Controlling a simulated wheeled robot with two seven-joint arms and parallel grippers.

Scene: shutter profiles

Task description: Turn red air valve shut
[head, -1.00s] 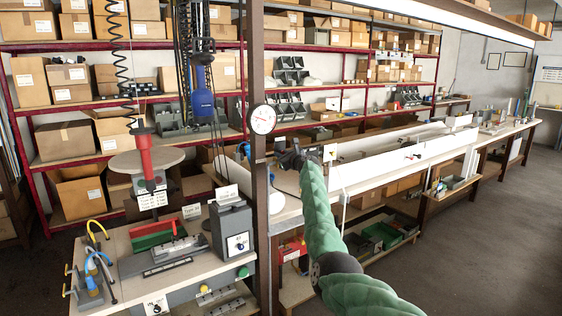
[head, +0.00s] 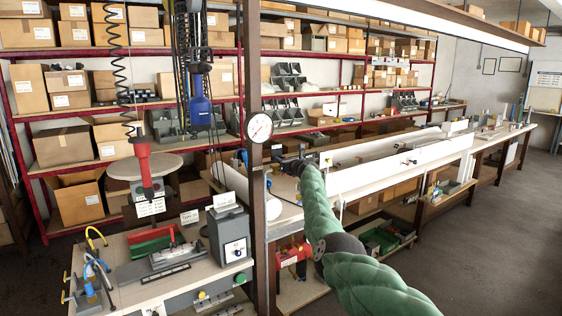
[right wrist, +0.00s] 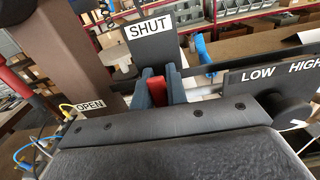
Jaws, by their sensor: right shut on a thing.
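My right gripper (head: 285,162) is at the end of the green-sleeved arm, just right of the dark post. In the right wrist view its two blue-grey fingers (right wrist: 158,86) are shut on a red handle (right wrist: 158,88), the air valve's lever. A SHUT label (right wrist: 150,30) stands straight behind the fingers, and an OPEN label (right wrist: 88,106) is to the lower left. The valve body is hidden behind my gripper. The valve's red lever cannot be made out in the head view. My left gripper is not in view.
A round gauge (head: 259,127) is fixed on the dark post (head: 256,60) close to my gripper. A LOW HIGH plate (right wrist: 275,80) is right of the fingers. A workbench (head: 130,290) with a grey box (head: 229,234) stands at left. Bare floor (head: 480,240) lies at right.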

